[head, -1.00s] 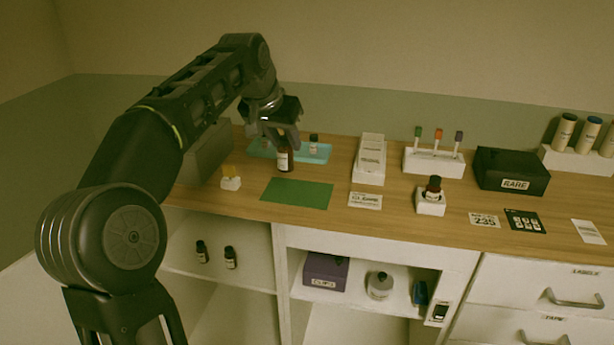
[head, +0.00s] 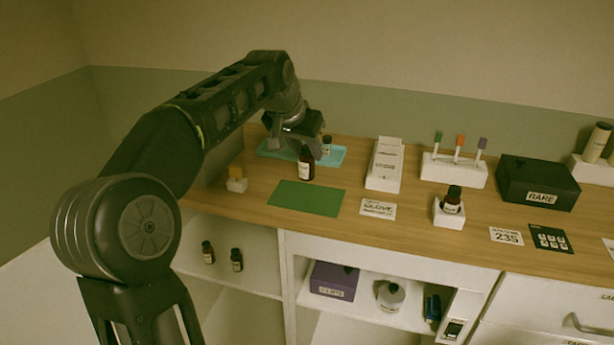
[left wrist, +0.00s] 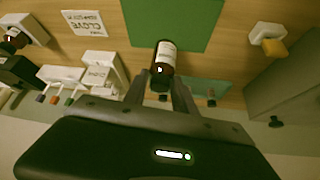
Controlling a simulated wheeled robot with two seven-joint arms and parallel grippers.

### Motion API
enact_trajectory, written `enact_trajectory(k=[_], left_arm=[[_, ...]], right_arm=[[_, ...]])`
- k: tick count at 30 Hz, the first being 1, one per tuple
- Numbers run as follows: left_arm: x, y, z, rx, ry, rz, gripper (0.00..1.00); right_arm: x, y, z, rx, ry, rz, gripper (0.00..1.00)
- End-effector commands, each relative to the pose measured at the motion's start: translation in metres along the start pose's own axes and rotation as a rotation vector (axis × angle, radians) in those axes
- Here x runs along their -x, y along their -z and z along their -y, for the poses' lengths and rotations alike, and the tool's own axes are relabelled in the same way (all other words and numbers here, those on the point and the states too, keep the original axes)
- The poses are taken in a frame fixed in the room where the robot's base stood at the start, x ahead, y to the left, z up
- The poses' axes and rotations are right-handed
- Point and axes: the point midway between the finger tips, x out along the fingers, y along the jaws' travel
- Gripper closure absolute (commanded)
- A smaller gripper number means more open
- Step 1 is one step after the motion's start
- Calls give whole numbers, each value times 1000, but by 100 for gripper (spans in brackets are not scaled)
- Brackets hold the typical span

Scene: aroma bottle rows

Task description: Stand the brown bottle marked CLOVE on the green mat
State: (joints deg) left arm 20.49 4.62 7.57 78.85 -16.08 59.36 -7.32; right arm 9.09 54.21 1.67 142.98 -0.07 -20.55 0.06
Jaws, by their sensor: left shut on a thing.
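A brown bottle (head: 306,164) with a dark cap and white label is upright, just behind the far edge of the green mat (head: 312,199). Its label is too small to read. My left gripper (head: 305,148) is shut on its upper part. The left wrist view shows the bottle (left wrist: 165,56) between the fingers of my left gripper (left wrist: 160,82), with the mat (left wrist: 185,20) close beyond it. I cannot tell whether the bottle touches the table. The mat is bare. My right gripper is out of view.
A teal tray (head: 274,154) with another small bottle (head: 326,146) lies behind. A CLOVE card (head: 378,209) and a white box (head: 384,166) are right of the mat. A white holder with a yellow top (head: 237,180) is at left. A bottle stands in a white block (head: 448,213).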

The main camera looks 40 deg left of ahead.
Motion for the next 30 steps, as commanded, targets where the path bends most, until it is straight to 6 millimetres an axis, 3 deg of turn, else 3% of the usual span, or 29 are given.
enact_trajectory(k=[3,14,22,30], left_arm=[[-12,-7,0,0,0,-1,100],[-16,-10,0,0,-1,-1,100],[-43,-28,0,0,-1,0,100],[-45,-28,0,0,-1,-2,100]], right_arm=[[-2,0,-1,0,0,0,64],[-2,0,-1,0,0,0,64],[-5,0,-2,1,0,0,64],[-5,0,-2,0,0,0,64]])
